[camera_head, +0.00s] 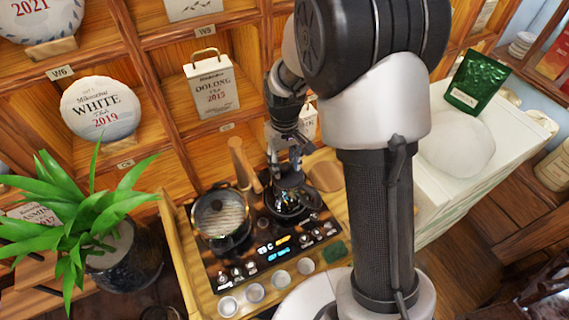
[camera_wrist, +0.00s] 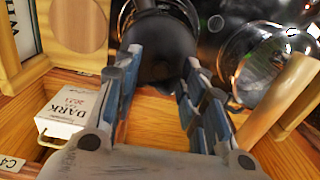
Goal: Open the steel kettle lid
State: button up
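The steel kettle (camera_head: 291,203) stands on the right side of the black cooktop (camera_head: 262,252). It looks dark and shiny. My gripper (camera_head: 286,160) points down just above it and covers part of its top, so the lid is partly hidden. In the wrist view, my gripper's fingers (camera_wrist: 162,75) are spread apart, with a dark rounded part of the kettle (camera_wrist: 158,45) showing beyond and between the tips. Nothing is clearly held. Whether the fingertips touch the kettle cannot be told.
Small cups (camera_head: 255,292) line the tray's front. A potted plant (camera_head: 85,215) is at left. Shelves with tea boxes (camera_head: 212,88) rise behind; a white counter (camera_head: 450,190) is at right.

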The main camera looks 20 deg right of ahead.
jog(key=shift+f, duration=0.15)
jog(key=shift+c, duration=0.3)
grip_shut()
dwell(0.5)
